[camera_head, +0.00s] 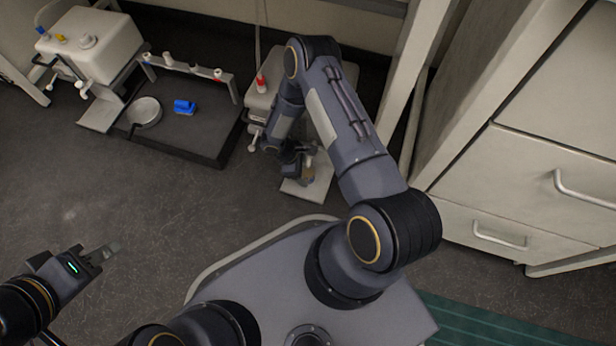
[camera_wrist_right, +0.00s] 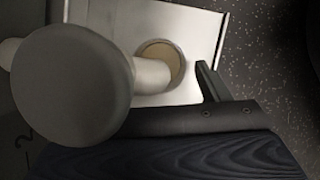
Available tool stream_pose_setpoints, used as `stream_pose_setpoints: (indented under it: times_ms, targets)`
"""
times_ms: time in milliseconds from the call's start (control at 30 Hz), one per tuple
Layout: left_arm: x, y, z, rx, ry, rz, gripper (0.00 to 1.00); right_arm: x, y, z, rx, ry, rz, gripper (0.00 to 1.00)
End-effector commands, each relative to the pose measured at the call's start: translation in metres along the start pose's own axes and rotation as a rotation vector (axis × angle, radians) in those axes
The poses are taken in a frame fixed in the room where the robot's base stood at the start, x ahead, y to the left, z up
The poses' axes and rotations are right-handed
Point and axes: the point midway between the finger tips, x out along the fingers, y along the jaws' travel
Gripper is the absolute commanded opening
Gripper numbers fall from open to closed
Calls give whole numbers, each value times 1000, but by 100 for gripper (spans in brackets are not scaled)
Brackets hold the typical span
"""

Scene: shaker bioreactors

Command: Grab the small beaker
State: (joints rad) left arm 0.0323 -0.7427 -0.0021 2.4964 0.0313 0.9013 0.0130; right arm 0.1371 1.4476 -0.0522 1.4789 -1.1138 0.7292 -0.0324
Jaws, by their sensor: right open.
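The small beaker (camera_head: 308,174) appears to be the small tan, round item on the white plate (camera_head: 318,189) at the foot of the right-hand white device. In the right wrist view, its tan round top (camera_wrist_right: 163,53) shows partly behind a pale spout. My right gripper (camera_head: 304,158) is open and close above the beaker. In the right wrist view one dark finger (camera_wrist_right: 210,84) shows to the right of the beaker; the other finger is hidden. Whether a finger touches the beaker cannot be told. My left gripper (camera_head: 104,254) is over the floor at lower left, away from everything.
A large pale round knob (camera_wrist_right: 70,85) with its spout (camera_wrist_right: 152,75) blocks part of the right wrist view. The white device (camera_head: 259,100) has a red knob. A dark tray (camera_head: 185,140) with a dish and blue item lies left. Drawers (camera_head: 500,232) stand right.

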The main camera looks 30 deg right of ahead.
Motion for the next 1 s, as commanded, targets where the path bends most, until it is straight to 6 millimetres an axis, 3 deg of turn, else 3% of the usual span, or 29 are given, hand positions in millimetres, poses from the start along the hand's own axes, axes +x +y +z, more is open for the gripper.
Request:
stream_pose_setpoints:
  times_ms: [333, 700, 1000]
  targets:
    - [3, -1, 1, 0, 0, 0, 36, 7, 0, 0, 0, 1, 1, 68]
    - [3, -1, 1, 0, 0, 0, 36, 7, 0, 0, 0, 1, 1, 20]
    - [2, -1, 1, 0, 0, 0, 36, 6, 0, 0, 0, 1, 1, 16]
